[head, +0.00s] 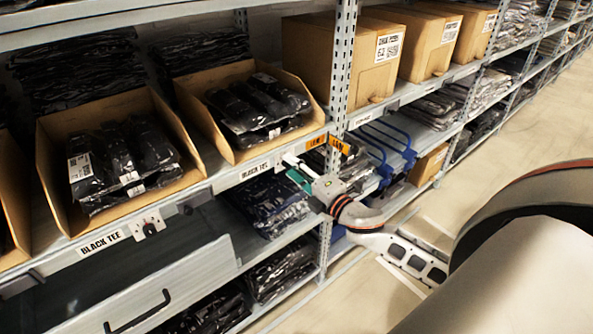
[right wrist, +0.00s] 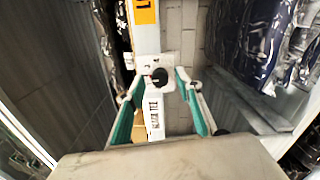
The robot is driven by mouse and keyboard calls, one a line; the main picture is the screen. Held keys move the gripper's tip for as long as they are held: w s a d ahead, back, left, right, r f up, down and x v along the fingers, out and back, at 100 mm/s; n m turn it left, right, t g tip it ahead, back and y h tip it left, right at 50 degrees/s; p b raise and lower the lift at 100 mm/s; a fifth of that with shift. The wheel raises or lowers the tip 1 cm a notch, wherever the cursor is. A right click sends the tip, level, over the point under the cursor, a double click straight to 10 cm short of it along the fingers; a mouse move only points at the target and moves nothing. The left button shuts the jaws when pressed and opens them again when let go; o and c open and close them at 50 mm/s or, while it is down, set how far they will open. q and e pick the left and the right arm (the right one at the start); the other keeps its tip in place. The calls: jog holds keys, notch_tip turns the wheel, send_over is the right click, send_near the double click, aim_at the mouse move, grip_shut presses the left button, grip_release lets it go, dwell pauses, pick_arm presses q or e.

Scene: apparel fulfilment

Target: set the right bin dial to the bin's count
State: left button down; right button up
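The right bin (head: 262,140) is an open cardboard bin holding black bagged garments on the shelf. The shelf edge below it carries a "BLACK TEE" label (head: 252,173). My right gripper (head: 291,168) is at this edge, just right of the label, and hides the dial there in the head view. In the right wrist view, the dial is a dark round knob (right wrist: 160,76) on a white plate. My open right gripper (right wrist: 160,82) has its teal-padded fingers on either side of it, with gaps visible. The dial's setting is unreadable. My left gripper is not in view.
A left bin (head: 52,135) of black garments has its own dial (head: 150,228) and label. Orange tags (head: 317,141) and a perforated upright (head: 341,70) stand close to my right gripper. Bagged clothes (head: 265,210) fill the shelf below. The aisle floor (head: 500,150) is clear.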

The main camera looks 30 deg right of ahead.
jog(key=s, duration=1.2)
jog(key=shift+d, duration=0.45)
jog(key=s+a+f+m+g, duration=0.2)
jog(key=s+a+f+m, duration=0.2)
jog(key=f, duration=0.5)
jog(key=s+a+f+m+g+y, duration=0.1)
jog(key=s+a+f+m+g, duration=0.1)
jog(key=s+a+f+m, duration=0.2)
jog(key=s+a+f+m+g, duration=0.3)
jog(key=a+f+m, duration=0.5)
jog(key=f, duration=0.5)
jog(key=shift+s+a+f+y, duration=0.35)
jog(key=shift+s+a, duration=0.3)
jog(key=shift+a, duration=0.45)
jog(key=shift+c, duration=1)
jog(key=shift+w+d, duration=0.1)
jog(key=shift+d, duration=0.05)
